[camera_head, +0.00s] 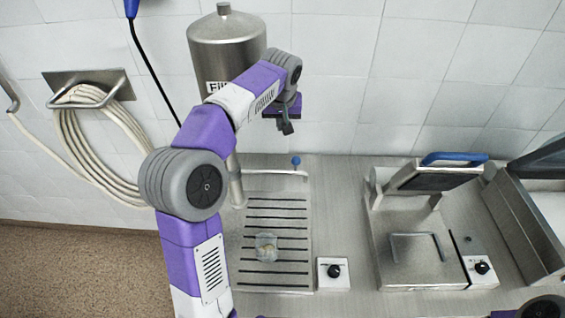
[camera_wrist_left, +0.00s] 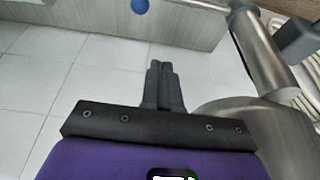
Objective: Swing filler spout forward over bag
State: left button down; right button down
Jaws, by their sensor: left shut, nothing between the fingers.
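The filler (camera_head: 226,52) is a steel cylinder with a lid knob, at the upper left of the head view and partly hidden by my left arm. Its spout (camera_head: 236,183) is a steel tube hanging down at the left edge of the slotted tray; it also shows in the left wrist view (camera_wrist_left: 262,48). A blue ball knob (camera_head: 295,161) stands at the tray's back edge; it is at the top of the left wrist view (camera_wrist_left: 140,6). A clear bag (camera_head: 265,248) sits on the tray. My left gripper (camera_head: 286,128) is shut and empty, above and apart from the knob.
The slotted tray (camera_head: 277,222) has a dial box (camera_head: 334,273) at its right. A sealer with a blue handle (camera_head: 453,158) stands farther right. A coiled hose (camera_head: 97,150) hangs on the left wall. The counter between tray and sealer is mostly clear.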

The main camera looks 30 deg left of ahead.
aim_at(274, 170)
pick_arm(q)
jog(key=s+d+x, duration=0.1)
jog(key=x, duration=0.8)
jog(key=s+d+f+x, duration=0.1)
jog(key=s+x, duration=0.1)
jog(key=x, duration=0.6)
jog(key=shift+f+b, duration=0.35)
jog(key=shift+f, duration=0.2)
